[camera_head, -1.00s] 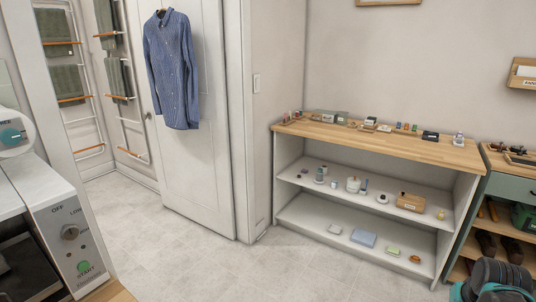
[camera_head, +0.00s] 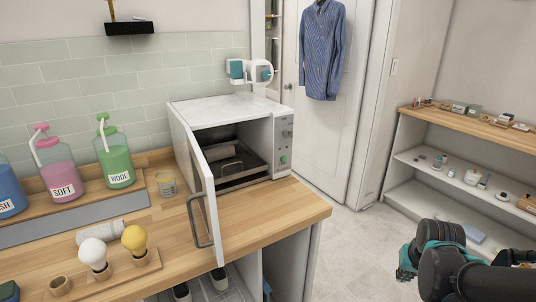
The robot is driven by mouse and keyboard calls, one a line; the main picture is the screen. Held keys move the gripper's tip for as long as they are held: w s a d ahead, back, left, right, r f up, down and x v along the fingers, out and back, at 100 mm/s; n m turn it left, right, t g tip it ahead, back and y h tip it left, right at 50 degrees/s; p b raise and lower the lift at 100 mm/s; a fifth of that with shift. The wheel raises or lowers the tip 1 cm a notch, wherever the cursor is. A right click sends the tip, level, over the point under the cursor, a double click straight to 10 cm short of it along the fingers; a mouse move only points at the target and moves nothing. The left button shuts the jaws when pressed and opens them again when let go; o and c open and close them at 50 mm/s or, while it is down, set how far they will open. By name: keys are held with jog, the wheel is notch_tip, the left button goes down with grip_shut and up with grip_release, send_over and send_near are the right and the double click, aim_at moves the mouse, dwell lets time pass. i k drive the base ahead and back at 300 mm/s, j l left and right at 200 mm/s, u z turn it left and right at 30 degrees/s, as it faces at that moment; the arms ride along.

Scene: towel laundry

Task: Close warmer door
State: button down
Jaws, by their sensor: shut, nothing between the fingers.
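The warmer (camera_head: 230,107) is a white box on the wooden counter, with a dark inside. Its white door (camera_head: 188,165) is hinged at the left and stands wide open, swung out toward me. The door's grey bar handle (camera_head: 211,222) is near its free edge, which reaches past the counter's front edge. Knobs and a green button (camera_head: 283,159) are on the right panel. A black and teal part of my arm shows at the lower right, well away from the door; my gripper's fingers are not visible.
On the wooden counter (camera_head: 260,214) are soap pump bottles (camera_head: 115,160), a small jar (camera_head: 166,185), a white roll (camera_head: 100,232) and bulb-shaped items on a wooden stand (camera_head: 146,258). Open floor (camera_head: 340,250) lies right of the counter, before a shelf unit (camera_head: 430,135).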

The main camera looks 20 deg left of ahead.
aim_at(203, 178)
jog(key=k+j+u, duration=0.15)
jog(key=k+u, duration=0.25)
jog(key=k+j+u, duration=0.15)
jog(key=u, duration=0.2)
jog(key=k+j+u, duration=0.2)
jog(key=j+u, duration=0.2)
